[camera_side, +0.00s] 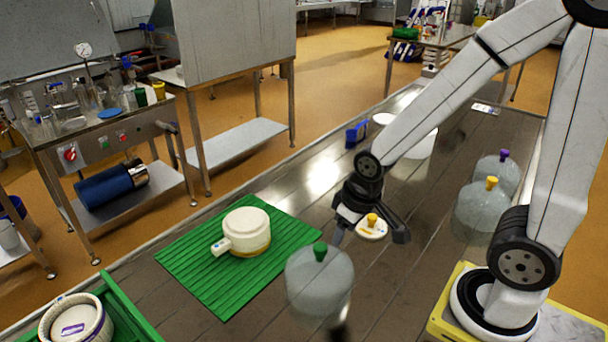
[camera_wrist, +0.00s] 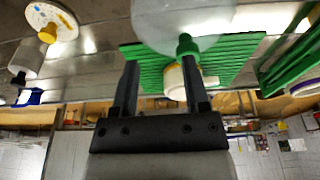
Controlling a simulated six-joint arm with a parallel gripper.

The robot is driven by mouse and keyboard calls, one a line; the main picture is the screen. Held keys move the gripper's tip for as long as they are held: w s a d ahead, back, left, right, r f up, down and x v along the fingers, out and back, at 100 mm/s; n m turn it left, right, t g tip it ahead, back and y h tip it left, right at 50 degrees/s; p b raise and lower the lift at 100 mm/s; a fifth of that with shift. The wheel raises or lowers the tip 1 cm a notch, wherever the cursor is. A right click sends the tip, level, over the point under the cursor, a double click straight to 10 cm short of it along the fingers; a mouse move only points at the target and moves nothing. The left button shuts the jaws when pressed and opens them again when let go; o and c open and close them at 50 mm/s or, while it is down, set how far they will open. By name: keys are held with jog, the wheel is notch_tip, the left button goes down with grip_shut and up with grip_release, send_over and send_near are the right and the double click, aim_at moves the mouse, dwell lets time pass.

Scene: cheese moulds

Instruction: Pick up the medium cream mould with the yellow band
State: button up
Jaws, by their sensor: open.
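The cream mould with a yellow band (camera_side: 246,229) sits upright on a green ribbed mat (camera_side: 190,262) in the side view. A white tab with a small label sticks out from its side. In the wrist view the mould (camera_wrist: 174,84) is partly hidden behind a finger and a green knob. My gripper (camera_side: 370,234) is open and empty above the table, to the right of the mat and apart from the mould. Its two fingers (camera_wrist: 159,66) point towards the mat in the wrist view.
A clear dome with a green knob (camera_side: 319,278) stands between mat and gripper. A pale disc with a yellow knob (camera_side: 371,231) shows by the gripper. Domes with yellow (camera_side: 483,208) and purple knobs (camera_side: 497,175) stand right. A green crate (camera_side: 122,305) holds another cream mould (camera_side: 74,322).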

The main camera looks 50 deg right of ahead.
jog(key=shift+o, duration=0.4)
jog(key=shift+w, duration=0.1)
jog(key=shift+w+a, duration=0.1)
jog(key=shift+w, duration=0.2)
jog(key=w+a+m+g, duration=0.1)
jog(key=w+a+m, duration=0.3)
jog(key=w+m, duration=0.75)
jog(key=m+g, duration=0.1)
jog(key=m, duration=0.5)
send_over(224, 240)
jog(key=f, duration=0.4)
jog(key=shift+s+d, duration=0.35)
jog(key=shift+s, duration=0.05)
jog(key=shift+w+a+f+m+g, duration=0.3)
jog(key=shift+w+m, duration=0.1)
jog(key=shift+m, duration=0.15)
jog(key=shift+f, duration=0.1)
